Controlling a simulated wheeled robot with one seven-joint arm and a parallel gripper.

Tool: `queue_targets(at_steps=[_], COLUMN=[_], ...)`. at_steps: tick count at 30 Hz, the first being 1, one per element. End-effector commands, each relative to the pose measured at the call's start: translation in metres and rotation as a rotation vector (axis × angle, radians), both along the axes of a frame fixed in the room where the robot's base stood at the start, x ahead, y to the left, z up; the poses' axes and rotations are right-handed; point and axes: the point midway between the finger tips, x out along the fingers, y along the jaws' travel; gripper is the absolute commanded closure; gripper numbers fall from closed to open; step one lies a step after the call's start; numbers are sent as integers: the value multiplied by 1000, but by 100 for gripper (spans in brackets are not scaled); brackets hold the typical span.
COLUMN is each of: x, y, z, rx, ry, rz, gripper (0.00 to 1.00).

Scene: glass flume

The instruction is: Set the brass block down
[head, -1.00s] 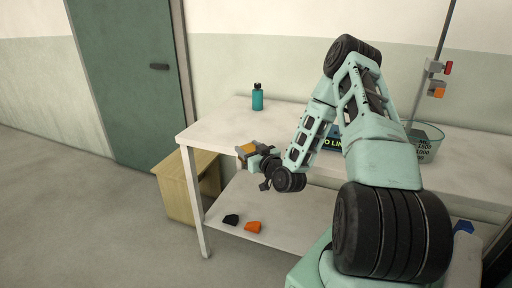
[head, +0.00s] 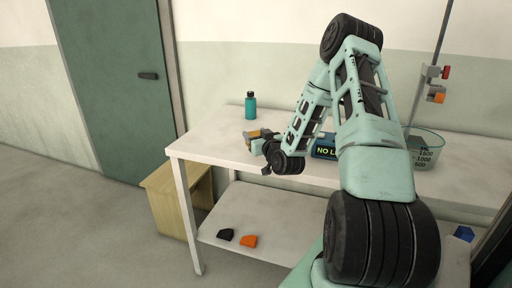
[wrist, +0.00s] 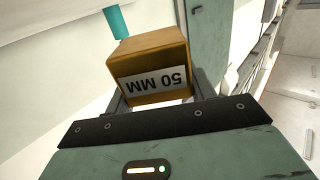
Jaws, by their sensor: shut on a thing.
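The brass block (wrist: 150,62) is a golden cube with a white "50 MM" label, upside down in the wrist view. My gripper (head: 252,136) is shut on it, one finger at each side. In the head view the block (head: 253,134) shows small at the front of the gripper, over the left part of the white table (head: 215,140). I cannot tell from these views whether its underside touches the tabletop.
A teal bottle (head: 250,105) stands behind the gripper. A dark sign reading "NO L..." (head: 325,147) and a clear graduated beaker (head: 424,150) are to the right. Black (head: 226,235) and orange (head: 249,241) pieces lie on the lower shelf. A wooden cabinet (head: 172,205) stands at left.

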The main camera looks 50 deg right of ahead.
Motion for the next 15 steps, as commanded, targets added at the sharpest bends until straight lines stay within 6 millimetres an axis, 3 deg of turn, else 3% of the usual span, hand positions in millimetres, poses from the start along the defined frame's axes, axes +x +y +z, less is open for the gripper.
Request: queue_targets(at_steps=[15], x=[1], y=[0], z=[-42], rx=[-5], ry=[-6], rz=[0], gripper=[100])
